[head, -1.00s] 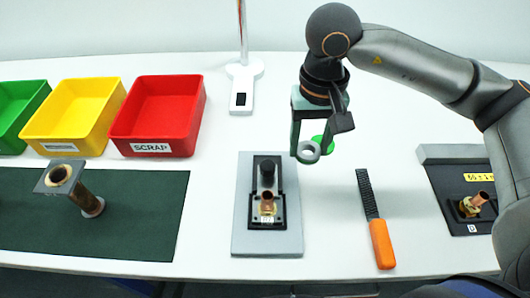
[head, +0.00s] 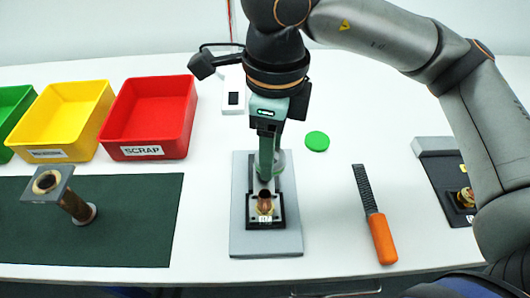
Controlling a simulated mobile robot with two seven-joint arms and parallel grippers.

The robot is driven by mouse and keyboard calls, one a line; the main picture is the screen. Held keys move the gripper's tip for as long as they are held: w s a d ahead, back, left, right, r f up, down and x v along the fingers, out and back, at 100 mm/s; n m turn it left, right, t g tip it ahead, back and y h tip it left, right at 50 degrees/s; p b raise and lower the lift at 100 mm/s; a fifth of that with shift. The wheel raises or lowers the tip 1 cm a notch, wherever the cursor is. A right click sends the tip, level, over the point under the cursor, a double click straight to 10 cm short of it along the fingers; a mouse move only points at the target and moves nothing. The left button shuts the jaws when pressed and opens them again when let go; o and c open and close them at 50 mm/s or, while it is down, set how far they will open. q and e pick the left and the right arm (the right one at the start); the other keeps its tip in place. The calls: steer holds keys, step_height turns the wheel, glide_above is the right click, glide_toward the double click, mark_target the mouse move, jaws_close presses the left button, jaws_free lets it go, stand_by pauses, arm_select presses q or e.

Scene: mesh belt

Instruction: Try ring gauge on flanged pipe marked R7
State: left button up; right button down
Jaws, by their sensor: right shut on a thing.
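My right gripper (head: 266,172) points down over the back half of the grey fixture plate (head: 290,240). It is shut on the ring gauge (head: 282,161), a grey ring mostly hidden behind the fingers. A flanged pipe (head: 73,205), brown with a square grey flange on its upper end, lies tilted on the dark green mat at left, apart from the gripper. A short copper and brass fitting (head: 264,205) stands in the fixture's black holder, just in front of the fingertips. I cannot read an R7 mark on either. My left gripper is not in view.
Red SCRAP (head: 150,152), yellow (head: 88,148) and green (head: 8,152) bins stand behind the mat (head: 130,240). A green disc (head: 317,141) and an orange-handled file (head: 380,240) lie right of the fixture. A dark station (head: 440,180) with another fitting is at far right, partly behind my arm.

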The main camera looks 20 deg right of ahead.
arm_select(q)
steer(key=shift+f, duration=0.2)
arm_select(e)
steer(key=m, duration=0.2)
steer(key=s+a+r+m, duration=0.1)
steer(key=m, duration=0.2)
steer(key=shift+s+a+r+m, duration=0.15)
steer(key=shift+s+a+m, duration=0.15)
steer(key=shift+m, duration=0.1)
steer(key=shift+f+b, duration=0.45)
steer(key=shift+b, duration=0.3)
step_height(320, 180, down, 3)
steer(key=shift+d+r+b, duration=0.1)
steer(key=shift+r+b, duration=0.1)
steer(key=shift+b, duration=1.05)
steer(key=shift+f+b, duration=0.9)
steer(key=shift+b, duration=0.05)
steer(key=shift+f, duration=0.25)
arm_select(q)
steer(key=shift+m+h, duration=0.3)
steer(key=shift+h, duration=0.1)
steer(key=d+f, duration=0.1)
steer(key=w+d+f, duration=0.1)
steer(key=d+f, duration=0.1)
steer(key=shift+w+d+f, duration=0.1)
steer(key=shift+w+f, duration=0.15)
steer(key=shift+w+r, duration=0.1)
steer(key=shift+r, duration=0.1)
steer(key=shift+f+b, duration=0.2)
steer(key=shift+b, duration=0.15)
